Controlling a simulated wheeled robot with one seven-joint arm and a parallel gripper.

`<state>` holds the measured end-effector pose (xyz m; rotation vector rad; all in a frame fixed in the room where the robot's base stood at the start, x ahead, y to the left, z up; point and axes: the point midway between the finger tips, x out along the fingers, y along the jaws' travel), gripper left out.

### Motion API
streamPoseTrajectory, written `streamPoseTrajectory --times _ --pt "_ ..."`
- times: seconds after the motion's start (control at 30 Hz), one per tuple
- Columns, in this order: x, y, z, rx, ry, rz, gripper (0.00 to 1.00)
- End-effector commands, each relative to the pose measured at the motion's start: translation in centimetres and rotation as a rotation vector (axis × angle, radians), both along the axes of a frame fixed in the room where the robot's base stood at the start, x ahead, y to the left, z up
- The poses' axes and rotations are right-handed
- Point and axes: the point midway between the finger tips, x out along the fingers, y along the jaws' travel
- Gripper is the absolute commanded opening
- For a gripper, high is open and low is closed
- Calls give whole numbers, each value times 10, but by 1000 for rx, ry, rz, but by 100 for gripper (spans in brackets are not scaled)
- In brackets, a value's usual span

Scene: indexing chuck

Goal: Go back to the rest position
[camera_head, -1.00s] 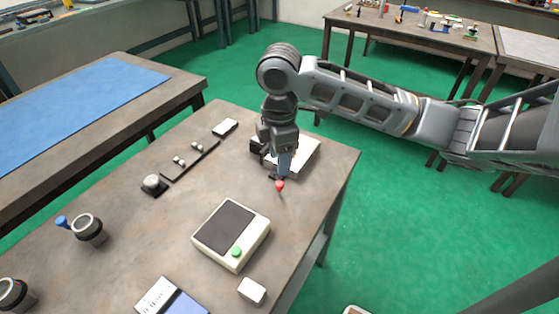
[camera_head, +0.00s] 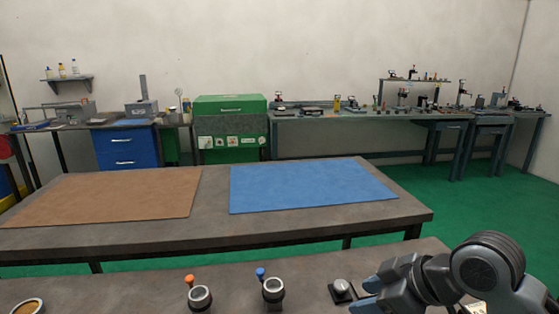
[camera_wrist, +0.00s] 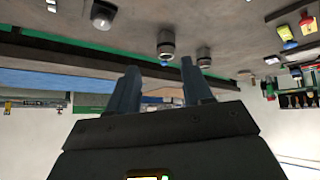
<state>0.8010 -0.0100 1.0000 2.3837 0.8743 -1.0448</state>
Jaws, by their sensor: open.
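My gripper (camera_head: 368,294) is at the lower right in the head view, above the near table's far edge, with my arm folded beside it. In the wrist view my gripper (camera_wrist: 158,88) shows its two fingers standing apart with nothing between them. The wrist picture is upside down, with the table surface along its top. No object is held.
On the near table stand a cup-like fixture with an orange knob (camera_head: 200,298), one with a blue knob (camera_head: 273,290) and a small block with a round top (camera_head: 342,290) close to my gripper. Behind is a table with a brown mat (camera_head: 105,195) and blue mat (camera_head: 310,186).

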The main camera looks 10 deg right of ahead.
Motion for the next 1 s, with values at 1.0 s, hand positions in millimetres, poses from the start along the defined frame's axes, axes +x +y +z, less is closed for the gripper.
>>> streamPoseTrajectory --times 1.0 --pt "-140 118 -14 739 -387 -802 50"
